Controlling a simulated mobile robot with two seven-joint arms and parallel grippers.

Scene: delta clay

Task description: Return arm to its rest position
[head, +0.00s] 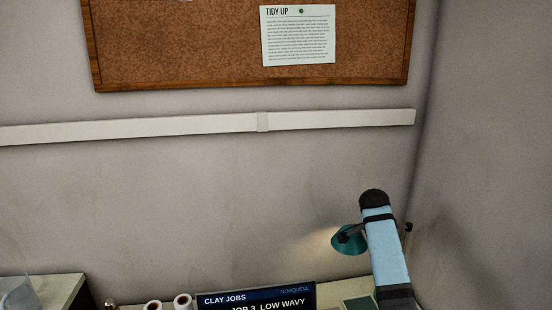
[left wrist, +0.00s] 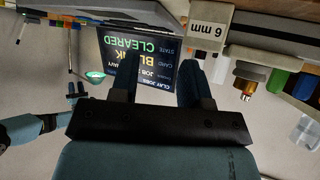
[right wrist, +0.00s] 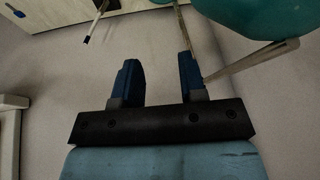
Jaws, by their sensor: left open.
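My left gripper (left wrist: 158,68) shows in the left wrist view with its two dark blue fingers apart and nothing between them. The job screen is behind the fingers. My right gripper (right wrist: 157,65) shows in the right wrist view, fingers spread and empty, with the plain wall behind. In the head view, neither gripper's fingers are visible; a light blue link of my arm (head: 385,245) rises at the lower right, beside the lamp.
The job screen (head: 256,299) stands low in the head view, also seen in the left wrist view (left wrist: 160,78). A teal lamp (head: 347,240) is near my arm. A "6 mm" block (left wrist: 213,28) is close to the left gripper. A corkboard (head: 180,45) hangs on the wall.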

